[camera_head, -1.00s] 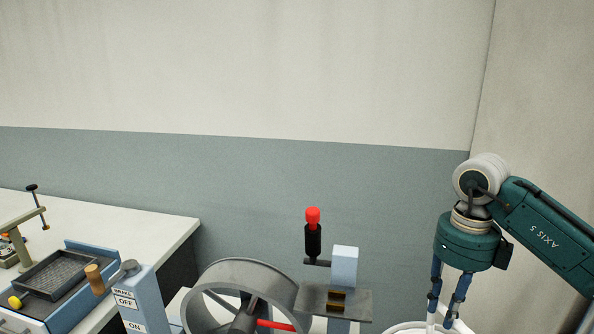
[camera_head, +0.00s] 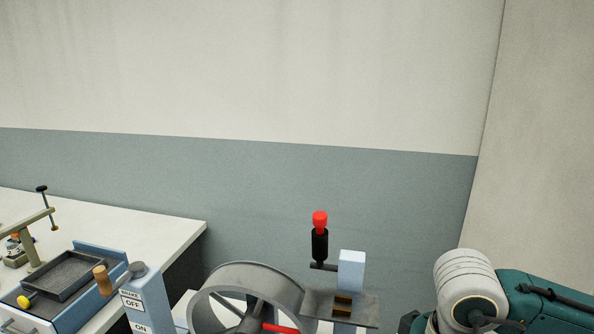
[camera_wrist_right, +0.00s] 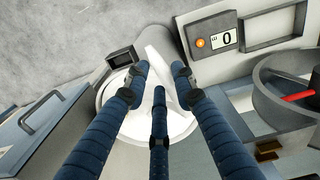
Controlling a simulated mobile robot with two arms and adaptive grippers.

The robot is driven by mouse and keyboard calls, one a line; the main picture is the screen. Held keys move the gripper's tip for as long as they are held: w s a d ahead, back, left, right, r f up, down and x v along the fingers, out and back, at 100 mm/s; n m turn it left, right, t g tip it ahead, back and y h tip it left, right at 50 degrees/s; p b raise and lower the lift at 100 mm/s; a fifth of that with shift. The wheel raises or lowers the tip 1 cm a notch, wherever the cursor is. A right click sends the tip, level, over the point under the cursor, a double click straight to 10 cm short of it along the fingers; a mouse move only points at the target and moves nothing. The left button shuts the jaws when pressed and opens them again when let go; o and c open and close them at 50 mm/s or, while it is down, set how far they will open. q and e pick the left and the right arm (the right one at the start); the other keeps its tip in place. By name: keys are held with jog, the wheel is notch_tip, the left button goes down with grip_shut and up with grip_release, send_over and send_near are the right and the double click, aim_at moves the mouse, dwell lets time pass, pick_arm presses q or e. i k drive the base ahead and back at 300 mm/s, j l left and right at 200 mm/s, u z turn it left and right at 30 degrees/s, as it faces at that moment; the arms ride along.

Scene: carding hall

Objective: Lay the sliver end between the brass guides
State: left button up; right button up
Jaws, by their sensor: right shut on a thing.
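The brass guides (camera_head: 343,306) are a small pair of brass-coloured pieces on a grey plate beside the grey drum. They also show in the right wrist view (camera_wrist_right: 267,150), to the right of my fingers. In that view my right gripper (camera_wrist_right: 155,85) is shut on the white sliver (camera_wrist_right: 153,62), which rises between the fingertips. Below is a round white can (camera_wrist_right: 180,122), partly hidden by the fingers. In the head view only my right arm shows at the lower right; its fingers are below the frame. My left gripper is not in view.
A grey drum (camera_head: 247,272) with a red bar stands left of the guides. A red-topped black handle (camera_head: 320,238) and a light blue block (camera_head: 351,270) rise behind them. A brake lever post (camera_head: 148,298) and a white table (camera_head: 130,222) are at left.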

aim_at(333, 306)
jog(key=u, duration=0.95)
jog(key=l+u, duration=0.15)
jog(key=l, duration=0.2)
jog(key=k+l+u, duration=0.15)
jog(key=l, duration=0.25)
jog(key=k+l+u, duration=0.15)
jog(key=l, duration=0.2)
jog(key=l+u, duration=0.15)
jog(key=l, duration=0.2)
jog(key=k, duration=0.05)
